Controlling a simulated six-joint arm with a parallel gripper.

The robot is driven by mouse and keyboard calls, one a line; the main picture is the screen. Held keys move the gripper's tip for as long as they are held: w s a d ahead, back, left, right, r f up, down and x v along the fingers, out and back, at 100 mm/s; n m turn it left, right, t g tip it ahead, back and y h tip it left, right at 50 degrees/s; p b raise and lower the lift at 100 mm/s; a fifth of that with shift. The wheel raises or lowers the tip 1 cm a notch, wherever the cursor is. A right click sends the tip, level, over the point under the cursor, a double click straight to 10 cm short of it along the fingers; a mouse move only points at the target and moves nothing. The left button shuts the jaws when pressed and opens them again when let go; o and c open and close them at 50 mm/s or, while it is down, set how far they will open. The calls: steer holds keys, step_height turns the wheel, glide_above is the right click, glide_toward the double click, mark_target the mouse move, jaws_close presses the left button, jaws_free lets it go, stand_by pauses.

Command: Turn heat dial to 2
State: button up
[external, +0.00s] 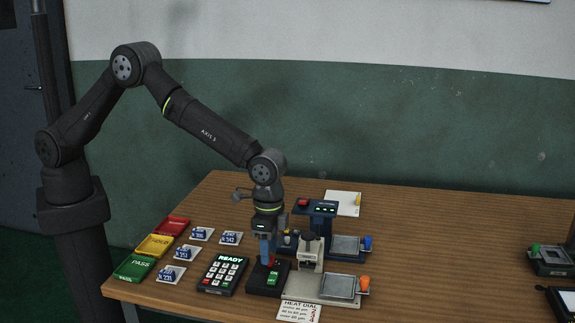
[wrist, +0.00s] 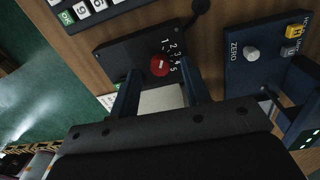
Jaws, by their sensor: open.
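The heat dial, a small red round knob (wrist: 159,66) with a white mark, sits on a dark panel (wrist: 125,55) in the wrist view. White numbers 1 to 5 curve along its right side; which one the mark points to is too small to tell. In the external view the dark dial box (external: 257,287) stands near the table's front edge, with the knob mostly hidden by my fingers. My gripper (wrist: 160,84) is open, its two blue fingers apart on either side of the knob's near side. It also shows pointing down over the box in the external view (external: 267,258).
A keypad reading READY (external: 223,274) stands left of the box. A press-like device (external: 309,255) and metal plates (external: 340,287) stand close on the right. A HEAT DIAL card (external: 300,311) lies in front. A blue ZERO panel (wrist: 240,75) is right in the wrist view.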

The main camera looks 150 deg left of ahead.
steer(key=shift+f, duration=0.65)
jaws_close()
steer(key=shift+m, duration=0.3)
steer(key=shift+w+m, duration=0.1)
steer(key=shift+m, duration=2.5)
jaws_free()
